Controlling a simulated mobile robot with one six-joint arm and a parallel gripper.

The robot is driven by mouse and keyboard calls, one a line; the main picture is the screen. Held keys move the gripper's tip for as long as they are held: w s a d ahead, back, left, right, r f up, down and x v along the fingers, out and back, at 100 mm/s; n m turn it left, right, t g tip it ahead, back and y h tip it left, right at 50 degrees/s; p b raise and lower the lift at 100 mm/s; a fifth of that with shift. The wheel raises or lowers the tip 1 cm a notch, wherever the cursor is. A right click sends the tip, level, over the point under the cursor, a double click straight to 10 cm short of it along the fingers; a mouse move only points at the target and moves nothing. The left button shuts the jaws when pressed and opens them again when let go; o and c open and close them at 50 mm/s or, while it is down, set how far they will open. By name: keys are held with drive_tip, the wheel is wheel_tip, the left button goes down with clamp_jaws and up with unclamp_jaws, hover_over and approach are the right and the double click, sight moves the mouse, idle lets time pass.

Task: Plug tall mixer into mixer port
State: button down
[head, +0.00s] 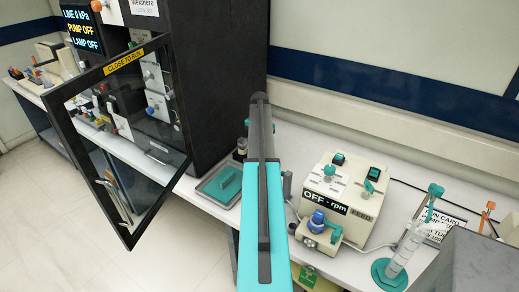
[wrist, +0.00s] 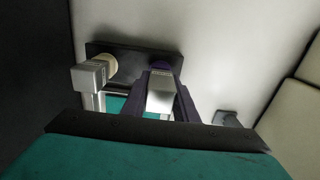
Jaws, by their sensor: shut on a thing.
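In the wrist view, my gripper (wrist: 162,88) has dark purple fingers shut on a silver block-shaped piece (wrist: 160,97). It may be the tall mixer, but its lower part is hidden. A second silver piece (wrist: 91,76) with a square head stands to the left, apart from my fingers. Behind both is a black plate (wrist: 135,53) with a cream round part (wrist: 104,63) at its left and a purple round part near the held piece. I cannot tell whether the held piece touches the plate, or which part is the mixer port. In the head view, my teal arm hides the gripper.
A black cabinet (head: 225,75) stands at the back, its glass door (head: 125,140) swung open at left. A grey tray (head: 213,187) lies by my arm. At right are a cream pump box (head: 340,190), a teal-based stand (head: 391,274) and a grey box (head: 470,262).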

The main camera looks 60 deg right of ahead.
drive_tip(key=shift+r+p, duration=0.3)
drive_tip(key=shift+r, duration=0.4)
idle(0.9)
drive_tip(key=shift+r+p, duration=2.2)
drive_tip(key=shift+r, duration=2.7)
drive_tip(key=shift+s+f, duration=0.1)
